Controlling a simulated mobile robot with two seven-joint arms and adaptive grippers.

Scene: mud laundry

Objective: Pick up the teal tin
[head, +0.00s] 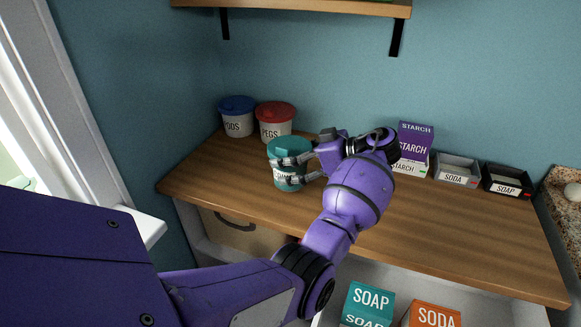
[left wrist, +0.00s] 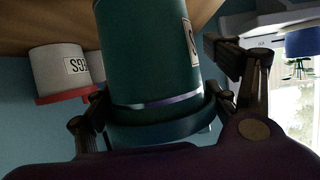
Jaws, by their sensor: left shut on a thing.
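The teal tin (head: 287,148), a round tin with a teal lid and a partly covered label, is at the counter's left part in the head view. My left gripper (head: 288,172) comes from the right and is shut on the tin, its fingers around the side. In the left wrist view the tin (left wrist: 145,50) stands between both fingers of the gripper (left wrist: 158,88), appearing upside down. I cannot tell whether its base touches the counter. My right gripper is not in view.
A red-lidded PEGS tub (head: 275,123) and a blue-lidded tub (head: 237,117) stand behind the tin. Purple STARCH boxes (head: 413,150), a SODA tray (head: 457,170) and a SOAP tray (head: 507,181) line the back right. The wooden counter (head: 450,235) is clear at front right.

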